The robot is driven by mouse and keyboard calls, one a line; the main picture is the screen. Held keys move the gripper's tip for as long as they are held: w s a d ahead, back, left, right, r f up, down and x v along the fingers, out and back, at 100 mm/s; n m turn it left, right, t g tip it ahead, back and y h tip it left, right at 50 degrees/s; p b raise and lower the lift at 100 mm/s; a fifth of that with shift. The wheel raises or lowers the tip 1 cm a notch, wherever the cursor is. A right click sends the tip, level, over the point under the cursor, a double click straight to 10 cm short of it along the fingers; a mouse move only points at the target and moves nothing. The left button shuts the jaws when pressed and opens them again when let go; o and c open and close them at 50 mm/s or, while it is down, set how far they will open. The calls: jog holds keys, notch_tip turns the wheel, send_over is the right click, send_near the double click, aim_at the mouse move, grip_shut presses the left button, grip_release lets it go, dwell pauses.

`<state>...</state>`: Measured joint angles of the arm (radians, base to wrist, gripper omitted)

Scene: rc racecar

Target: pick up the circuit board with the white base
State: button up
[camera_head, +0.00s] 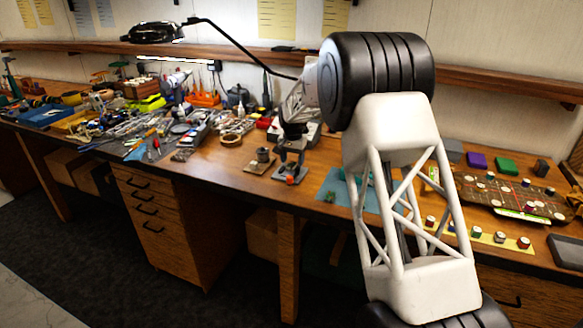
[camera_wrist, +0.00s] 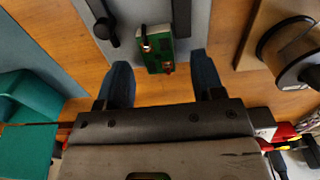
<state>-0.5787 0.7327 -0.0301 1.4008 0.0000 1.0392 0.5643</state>
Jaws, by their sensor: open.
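The circuit board (camera_wrist: 154,50) shows in the wrist view as a small green board with a pale strip along one edge and reddish and dark parts on it. It lies on a grey plate (camera_wrist: 218,18), beside a dark bar. My gripper (camera_wrist: 161,78) is open and empty. Its two dark fingers stand on either side of the board's near end, with clear gaps at both sides. I cannot tell the height between the fingertips and the board. In the head view my arm reaches over the bench, and the board is too small to make out.
A spool (camera_wrist: 292,48) stands right of the plate in the wrist view. A teal block (camera_wrist: 30,95) is at left. In the head view a blue mat (camera_head: 336,184) lies right of the plate's stand. Tools and bins crowd the bench's left (camera_head: 140,122). A shelf (camera_head: 470,80) runs behind.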

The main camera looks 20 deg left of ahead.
jog(key=shift+f, duration=0.5)
jog(key=c, duration=1)
jog(key=shift+r, duration=0.1)
jog(key=shift+r, duration=1.75)
jog(key=s+d, duration=0.3)
jog(key=s, duration=0.1)
jog(key=s+d, duration=0.2)
jog(key=s, duration=0.3)
jog(key=s+d+r, duration=0.1)
jog(key=s+d, duration=0.2)
jog(key=s, duration=0.1)
jog(key=shift+s+d+r, duration=0.1)
jog(key=shift+s+d, duration=0.1)
jog(key=shift+d, duration=0.1)
